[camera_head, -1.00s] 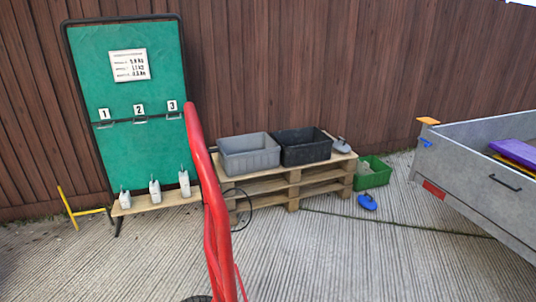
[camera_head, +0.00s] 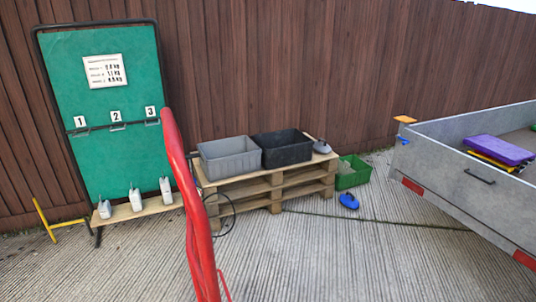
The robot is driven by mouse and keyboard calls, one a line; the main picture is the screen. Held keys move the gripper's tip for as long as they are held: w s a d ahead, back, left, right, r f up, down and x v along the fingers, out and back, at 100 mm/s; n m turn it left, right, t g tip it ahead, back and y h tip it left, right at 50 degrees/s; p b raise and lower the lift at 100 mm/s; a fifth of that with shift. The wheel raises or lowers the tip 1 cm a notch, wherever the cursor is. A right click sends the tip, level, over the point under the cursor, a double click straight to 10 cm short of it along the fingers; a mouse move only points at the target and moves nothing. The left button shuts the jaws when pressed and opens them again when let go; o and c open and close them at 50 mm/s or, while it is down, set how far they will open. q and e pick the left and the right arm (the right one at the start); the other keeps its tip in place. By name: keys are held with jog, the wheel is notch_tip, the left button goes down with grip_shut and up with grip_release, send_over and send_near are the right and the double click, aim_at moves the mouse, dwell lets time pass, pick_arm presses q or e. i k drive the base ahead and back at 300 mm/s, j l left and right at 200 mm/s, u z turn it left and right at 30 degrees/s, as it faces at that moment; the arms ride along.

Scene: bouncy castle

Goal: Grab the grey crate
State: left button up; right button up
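The grey crate (camera_head: 230,160) is an open-topped plastic box. It sits at the left end of a stack of wooden pallets (camera_head: 273,184) against the brown fence. A black crate (camera_head: 286,150) stands right beside it on the same stack. The grey crate's contents are not visible from here. Neither of my grippers shows in the head view.
A green board (camera_head: 100,110) with white bottles stands at the left. A green crate (camera_head: 352,174) and blue object (camera_head: 348,201) lie right of the pallets. A grey trailer (camera_head: 450,180) fills the right.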

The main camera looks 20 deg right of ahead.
aim_at(223, 159)
jog(key=l+z, duration=0.1)
jog(key=z, duration=0.95)
jog(key=i+l+z, duration=0.2)
jog(key=l, duration=0.25)
jog(key=i+l+z, duration=0.15)
jog(key=l, duration=0.3)
jog(key=i+l+z, duration=0.4)
jog(key=i+l, duration=0.2)
jog(key=l, duration=0.15)
jog(key=i+l+u, duration=0.2)
jog(key=i, duration=0.3)
jog(key=i+l+u, duration=0.15)
jog(key=i, duration=0.3)
jog(key=i+l+u, duration=0.2)
jog(key=i, duration=0.25)
jog(key=i+j+u, duration=0.2)
jog(key=i+u, duration=0.95)
jog(key=i+l+u, duration=0.35)
jog(key=i, duration=0.15)
jog(key=i+j, duration=0.05)
jog(key=j, duration=0.05)
